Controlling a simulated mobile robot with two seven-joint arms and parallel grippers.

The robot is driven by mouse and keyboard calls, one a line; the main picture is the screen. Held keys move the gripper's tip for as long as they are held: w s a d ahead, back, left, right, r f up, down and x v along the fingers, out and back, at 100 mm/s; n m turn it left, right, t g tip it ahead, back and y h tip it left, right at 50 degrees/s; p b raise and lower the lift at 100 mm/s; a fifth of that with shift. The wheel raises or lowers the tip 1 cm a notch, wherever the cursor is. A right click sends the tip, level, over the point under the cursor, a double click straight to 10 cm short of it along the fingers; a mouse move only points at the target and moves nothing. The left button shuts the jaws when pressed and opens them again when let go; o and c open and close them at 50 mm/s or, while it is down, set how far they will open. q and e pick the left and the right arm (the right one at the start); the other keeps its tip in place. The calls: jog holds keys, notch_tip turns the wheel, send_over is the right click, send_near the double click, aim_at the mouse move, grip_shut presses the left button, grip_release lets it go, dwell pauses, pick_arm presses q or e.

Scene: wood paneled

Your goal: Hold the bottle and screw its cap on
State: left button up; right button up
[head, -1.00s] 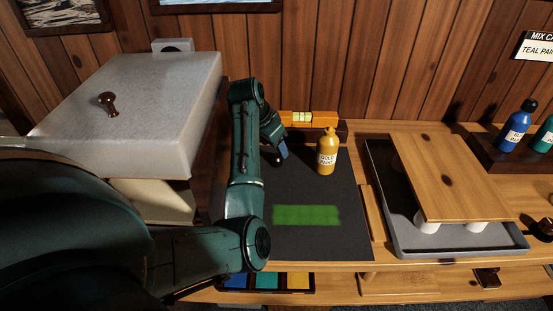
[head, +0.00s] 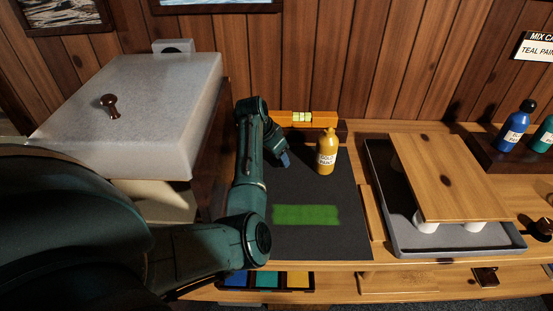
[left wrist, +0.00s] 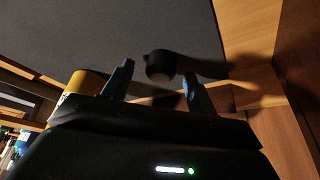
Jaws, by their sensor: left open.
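The gold paint bottle (head: 327,155) stands upright on the dark mat, and no dark cap shows on its top. Part of it seems to show as a yellow shape (left wrist: 88,83) at the left of the left wrist view. A small round black cap (left wrist: 160,66) is in the left wrist view, just beyond and between the fingertips. I cannot make out the cap in the head view. My left gripper (head: 285,160) is to the left of the bottle, over the mat; in the left wrist view its blue fingers (left wrist: 158,80) are apart with nothing gripped. My right gripper is out of view.
The dark mat (head: 310,240) has a green patch (head: 306,215). An orange level (head: 300,118) lies behind the bottle. A grey tray (head: 470,240) with a wooden board (head: 450,175) is at right. A large pale box (head: 150,120) stands at left.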

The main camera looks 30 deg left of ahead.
pick_arm(q)
jog(key=c, duration=1.1)
jog(key=shift+o, duration=0.2)
jog(key=shift+r, duration=0.1)
notch_tip(320, 180, up, 10)
jog(key=shift+b, duration=0.45)
